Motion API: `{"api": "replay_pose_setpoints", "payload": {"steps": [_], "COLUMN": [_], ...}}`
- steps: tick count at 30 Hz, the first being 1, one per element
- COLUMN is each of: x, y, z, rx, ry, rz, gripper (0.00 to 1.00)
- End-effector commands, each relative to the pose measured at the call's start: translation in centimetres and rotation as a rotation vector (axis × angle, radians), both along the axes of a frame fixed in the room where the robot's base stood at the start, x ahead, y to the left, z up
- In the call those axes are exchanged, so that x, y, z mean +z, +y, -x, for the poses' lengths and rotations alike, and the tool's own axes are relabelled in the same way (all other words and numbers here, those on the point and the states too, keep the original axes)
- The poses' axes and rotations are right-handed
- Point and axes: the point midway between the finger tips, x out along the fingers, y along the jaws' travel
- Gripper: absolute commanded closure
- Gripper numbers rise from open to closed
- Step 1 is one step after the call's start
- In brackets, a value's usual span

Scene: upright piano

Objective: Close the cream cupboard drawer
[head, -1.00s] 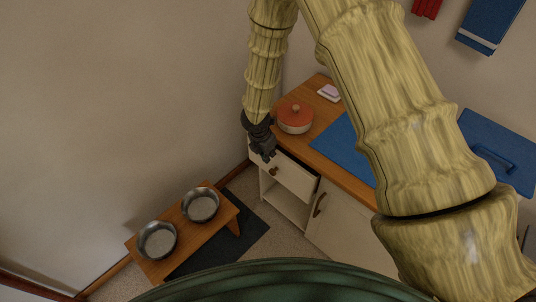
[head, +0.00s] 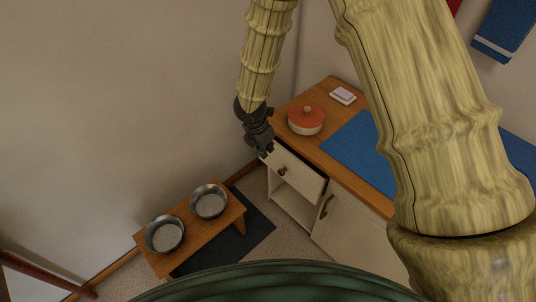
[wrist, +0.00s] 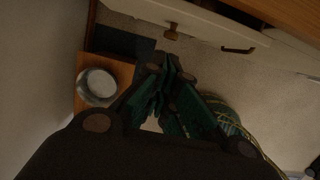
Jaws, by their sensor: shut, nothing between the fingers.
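The cream cupboard drawer (head: 301,180) stands partly open under the wooden counter, with a dark gap behind its front. Its brown knob (head: 282,171) is on the front face. In the wrist view the drawer front (wrist: 205,22) runs along the top with its knob (wrist: 171,32). My gripper (head: 267,151) is shut and empty, near the drawer's left end at about its top edge in the head view. I cannot tell whether it touches the drawer. In the wrist view the green fingertips (wrist: 165,68) lie below the knob, apart from it.
An orange-lidded pot (head: 306,119), a small pink-white block (head: 343,95) and a blue mat (head: 358,155) are on the counter (head: 318,96). A cupboard door with a handle (head: 326,206) is right of the drawer. A wooden bench (head: 191,243) with two metal bowls stands at lower left by the wall.

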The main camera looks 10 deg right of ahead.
Motion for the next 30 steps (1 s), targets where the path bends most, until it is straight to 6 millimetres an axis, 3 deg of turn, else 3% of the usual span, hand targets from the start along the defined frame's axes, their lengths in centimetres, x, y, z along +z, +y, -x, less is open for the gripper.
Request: {"api": "replay_pose_setpoints", "payload": {"steps": [5, 9, 13, 19, 24, 30], "x": [1.5, 1.4, -0.4, -3.6, -5.4, -6.9], "y": [0.3, 0.9, 3.5, 9.8, 14.4, 17.8], "z": [0.2, 0.5, 1.0, 1.2, 0.1, -2.1], "rx": [0.0, -0.022, -0.122, -0.417, -0.691, -1.024], "ry": [0.0, 0.0, -0.006, -0.042, -0.096, -0.189], "rz": [0.0, -0.021, -0.116, -0.365, -0.564, -0.768], "gripper": [1.0, 0.74, 0.51, 0.51, 0.51, 0.51]}}
